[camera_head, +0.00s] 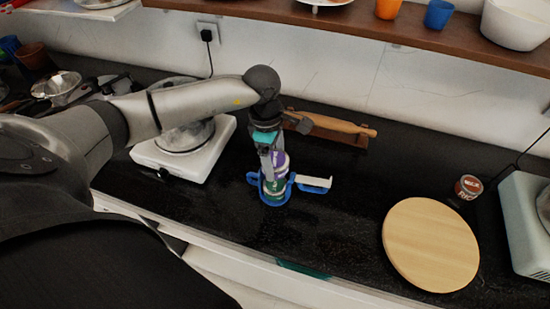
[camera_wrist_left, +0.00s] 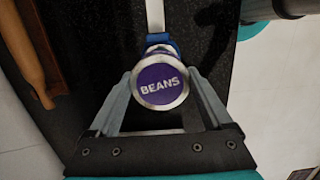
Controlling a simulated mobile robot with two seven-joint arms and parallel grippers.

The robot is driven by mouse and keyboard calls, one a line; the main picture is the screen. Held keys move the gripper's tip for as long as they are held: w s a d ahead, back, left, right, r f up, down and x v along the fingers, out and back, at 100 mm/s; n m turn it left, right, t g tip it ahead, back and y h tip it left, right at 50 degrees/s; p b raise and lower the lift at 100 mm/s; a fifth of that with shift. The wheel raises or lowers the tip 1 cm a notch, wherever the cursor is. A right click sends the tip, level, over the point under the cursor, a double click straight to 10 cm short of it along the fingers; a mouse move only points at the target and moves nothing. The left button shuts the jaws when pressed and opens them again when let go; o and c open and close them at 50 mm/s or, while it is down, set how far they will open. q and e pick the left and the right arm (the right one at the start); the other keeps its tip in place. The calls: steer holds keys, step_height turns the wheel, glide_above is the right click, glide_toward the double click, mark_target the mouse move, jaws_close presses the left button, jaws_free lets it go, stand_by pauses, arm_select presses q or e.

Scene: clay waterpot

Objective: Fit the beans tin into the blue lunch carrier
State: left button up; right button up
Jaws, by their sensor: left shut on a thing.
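The beans tin (camera_head: 281,163) is purple with a silver rim. Its lid, marked BEANS, faces the left wrist camera (camera_wrist_left: 160,85). My left gripper (camera_head: 272,167) points down and is shut on the tin, with one finger on each side of it in the left wrist view (camera_wrist_left: 162,82). The blue lunch carrier (camera_head: 274,198) stands on the black counter directly below the tin, its white handle (camera_head: 314,184) out to the right. Something green shows inside the carrier under the tin. I cannot tell whether the tin touches it. My right gripper is not in view.
A white hot plate (camera_head: 180,161) with a glass pot stands left of the carrier. A rolling pin (camera_head: 335,124) lies on a stand behind. A round wooden board (camera_head: 430,244) and a small red tin (camera_head: 468,187) are at right. The counter between carrier and board is clear.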

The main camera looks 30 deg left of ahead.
arm_select(q)
steer(key=shift+f, duration=0.15)
steer(key=shift+f+b, duration=0.5)
steer(key=shift+b, duration=0.15)
steer(key=shift+f, duration=0.2)
stand_by(0.3)
steer(key=shift+f+b, duration=0.5)
steer(key=shift+b, duration=0.2)
steer(key=shift+f+b, duration=0.3)
steer(key=shift+f+b, duration=0.35)
steer(key=shift+f, duration=0.05)
steer(key=shift+f+b, duration=0.3)
stand_by(0.4)
steer(key=shift+f+b, duration=0.7)
steer(key=shift+f, duration=0.05)
